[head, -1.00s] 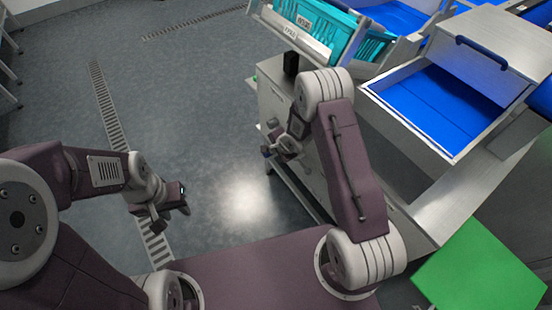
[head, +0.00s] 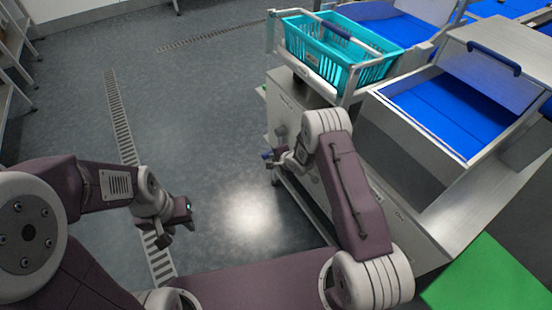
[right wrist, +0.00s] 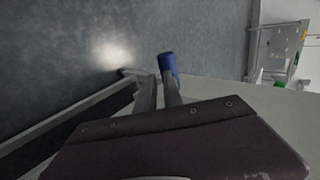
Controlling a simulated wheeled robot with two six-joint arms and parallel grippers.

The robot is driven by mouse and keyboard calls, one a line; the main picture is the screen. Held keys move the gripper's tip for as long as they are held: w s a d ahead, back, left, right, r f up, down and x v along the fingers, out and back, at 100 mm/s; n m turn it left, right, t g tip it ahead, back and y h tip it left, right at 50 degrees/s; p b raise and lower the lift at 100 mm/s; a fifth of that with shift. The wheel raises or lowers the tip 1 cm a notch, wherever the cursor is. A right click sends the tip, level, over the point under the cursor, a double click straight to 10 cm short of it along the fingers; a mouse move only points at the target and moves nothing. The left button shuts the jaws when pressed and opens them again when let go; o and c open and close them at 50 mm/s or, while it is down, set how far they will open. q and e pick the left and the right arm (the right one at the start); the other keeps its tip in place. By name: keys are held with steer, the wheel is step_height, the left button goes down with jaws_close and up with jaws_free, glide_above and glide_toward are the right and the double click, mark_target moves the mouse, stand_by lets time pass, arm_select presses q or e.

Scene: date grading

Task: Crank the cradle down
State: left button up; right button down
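The cradle (head: 270,32) is a light metal frame at the top of the grey cabinet, and it holds a teal crate (head: 318,53). The crate looks near level and its inside shows empty. A blue crank grip (head: 267,155) sticks out at the cabinet's left side. My right gripper (head: 283,158) is at this grip and looks shut on it. In the right wrist view the blue grip (right wrist: 168,66) shows at the fingertips; the crank arm is mostly hidden. My left gripper (head: 178,222) is open and empty above the floor, away from the cradle.
The grey cabinet (head: 290,110) stands beside my right arm. Blue-lined trays (head: 450,110) sit on the metal bench to the right. A green mat (head: 490,280) lies at the lower right. A floor drain (head: 122,120) runs through clear floor at left.

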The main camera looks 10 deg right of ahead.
steer(key=shift+a+f, duration=0.1)
steer(key=shift+f, duration=0.55)
steer(key=p+v, duration=0.3)
steer(key=v, duration=0.6)
steer(key=shift+w+r, duration=0.3)
steer(key=shift+r, duration=0.1)
steer(key=shift+r, duration=0.1)
stand_by(0.5)
